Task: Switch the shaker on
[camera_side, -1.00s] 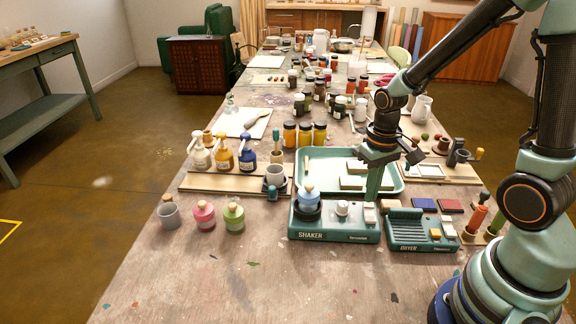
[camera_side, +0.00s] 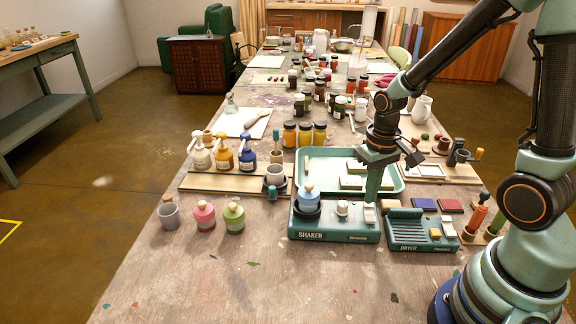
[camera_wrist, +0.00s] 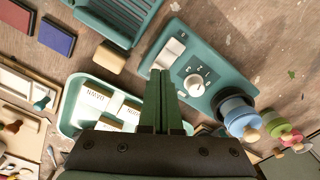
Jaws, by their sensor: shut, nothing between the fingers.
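The shaker (camera_side: 335,234) is a green box on the table front, labelled SHAKER. A blue jar (camera_side: 308,202) with a wooden stopper sits in its dark round holder at the left. A white dial (camera_side: 343,208) is in the middle and a white rocker switch (camera_side: 369,216) at the right. In the wrist view, the switch (camera_wrist: 168,52) and dial (camera_wrist: 195,85) lie just beyond my fingertips. My gripper (camera_side: 372,199) is shut and empty, its tips just above or at the switch; contact is unclear. My gripper (camera_wrist: 160,72) also shows in the wrist view.
The dryer (camera_side: 421,232) stands right of the shaker. A green tray (camera_side: 396,183) with pale blocks lies behind. The table front is clear.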

